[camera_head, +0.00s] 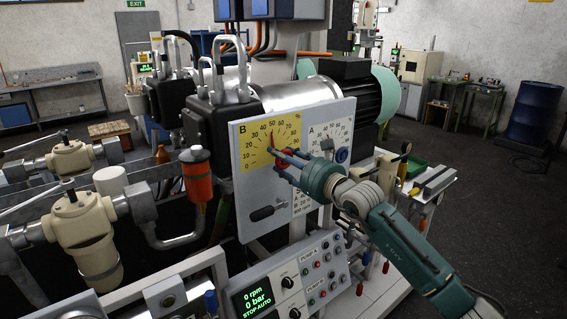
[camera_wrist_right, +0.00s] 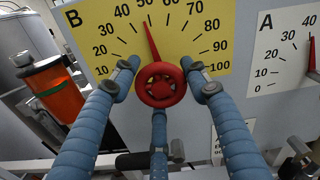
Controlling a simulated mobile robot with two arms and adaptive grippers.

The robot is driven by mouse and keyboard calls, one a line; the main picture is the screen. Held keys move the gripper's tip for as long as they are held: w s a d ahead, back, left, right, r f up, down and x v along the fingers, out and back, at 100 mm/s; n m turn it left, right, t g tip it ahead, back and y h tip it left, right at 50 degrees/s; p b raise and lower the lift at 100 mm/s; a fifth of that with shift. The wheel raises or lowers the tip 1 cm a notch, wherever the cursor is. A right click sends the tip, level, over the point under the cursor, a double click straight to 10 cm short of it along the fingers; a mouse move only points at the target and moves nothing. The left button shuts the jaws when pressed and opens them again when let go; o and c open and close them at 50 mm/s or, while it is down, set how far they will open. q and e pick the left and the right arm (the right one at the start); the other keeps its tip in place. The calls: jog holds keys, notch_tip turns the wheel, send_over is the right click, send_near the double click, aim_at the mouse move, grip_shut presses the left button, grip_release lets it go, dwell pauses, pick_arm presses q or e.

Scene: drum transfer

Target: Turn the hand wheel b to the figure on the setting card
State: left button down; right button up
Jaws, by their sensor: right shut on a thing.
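The red hand wheel b (camera_wrist_right: 178,93) sits on the yellow B scale (camera_wrist_right: 85,40), on the grey panel. Its red pointer (camera_wrist_right: 152,45) leans slightly left of upright and points at about 50. The yellow scale also shows in the head view (camera_head: 256,160). My right gripper (camera_wrist_right: 160,88) has its blue fingers around the wheel, one on each side and one below, and is shut on it. In the head view my right gripper (camera_head: 277,158) covers most of the wheel. A white card (camera_head: 301,201) with small print hangs below; its figures are too small to read. My left gripper is out of view.
The white A scale (camera_head: 326,137) with its own pointer is right of B. A black handle (camera_head: 267,212) juts out below B. An orange-red cylinder (camera_head: 197,178) stands left of the panel. A control box (camera_head: 290,285) with a green-lit display is below.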

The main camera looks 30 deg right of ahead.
jog(key=n+b, duration=0.7)
jog(key=b, duration=0.4)
jog(key=shift+s+n+b, duration=0.1)
jog(key=shift+n+b, duration=0.2)
jog(key=shift+b, duration=0.1)
jog(key=shift+r+n+b, duration=0.2)
jog(key=shift+n+b, duration=1.1)
jog(key=shift+n, duration=0.4)
jog(key=shift+a, duration=0.1)
jog(key=o, duration=1.2)
jog(key=shift+a, duration=0.1)
jog(key=shift+c, duration=0.2)
jog(key=shift+a, duration=0.1)
jog(key=shift+f, duration=0.1)
